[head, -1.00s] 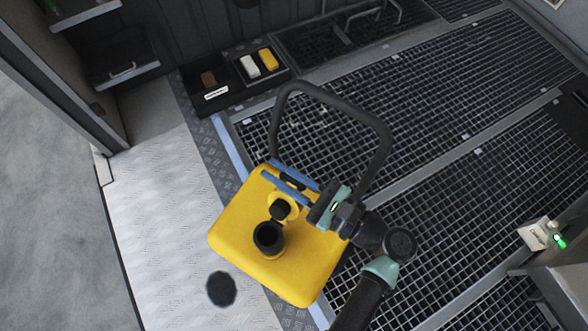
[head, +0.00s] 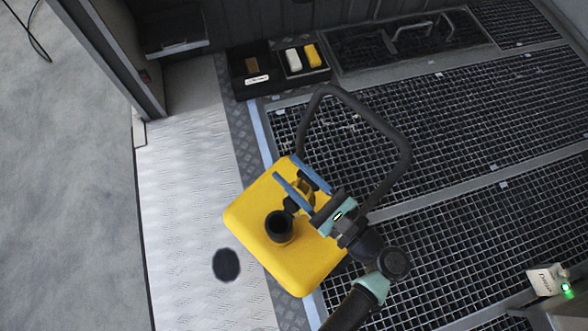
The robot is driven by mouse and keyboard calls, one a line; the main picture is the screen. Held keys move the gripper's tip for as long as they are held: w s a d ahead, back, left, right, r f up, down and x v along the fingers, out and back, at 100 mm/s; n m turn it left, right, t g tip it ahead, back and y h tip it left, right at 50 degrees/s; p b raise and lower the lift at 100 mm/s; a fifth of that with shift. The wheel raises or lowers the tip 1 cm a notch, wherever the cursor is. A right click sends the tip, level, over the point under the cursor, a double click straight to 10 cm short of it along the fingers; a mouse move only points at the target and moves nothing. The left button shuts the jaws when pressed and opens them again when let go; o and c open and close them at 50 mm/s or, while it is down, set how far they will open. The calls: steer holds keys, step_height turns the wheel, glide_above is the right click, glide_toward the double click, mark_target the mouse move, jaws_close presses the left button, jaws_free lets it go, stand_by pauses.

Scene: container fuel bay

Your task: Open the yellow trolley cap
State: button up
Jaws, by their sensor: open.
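The yellow trolley (head: 262,200) is a boxy yellow body with a looped black handle (head: 383,125), standing at the edge of the grating. A round black neck (head: 280,227) on its top looks dark and hollow inside. A small black piece (head: 292,204) sits beside the neck, with a yellow part behind it that my gripper partly covers. I cannot tell how this piece joins the neck. My gripper (head: 285,166) is open, its two blue fingers above the trolley top on the handle side of the neck. Nothing is seen between the fingers; contact cannot be told.
A black tray (head: 240,88) with brown, white and yellow blocks lies beyond the trolley. A dark round patch (head: 226,265) is on the pale tread plate (head: 185,200) at left. A small white box (head: 545,280) with a green light is at right. Metal grating covers the right side.

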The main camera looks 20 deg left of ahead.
steer(key=p+v, duration=0.1)
steer(key=v, duration=1.2)
stand_by(0.4)
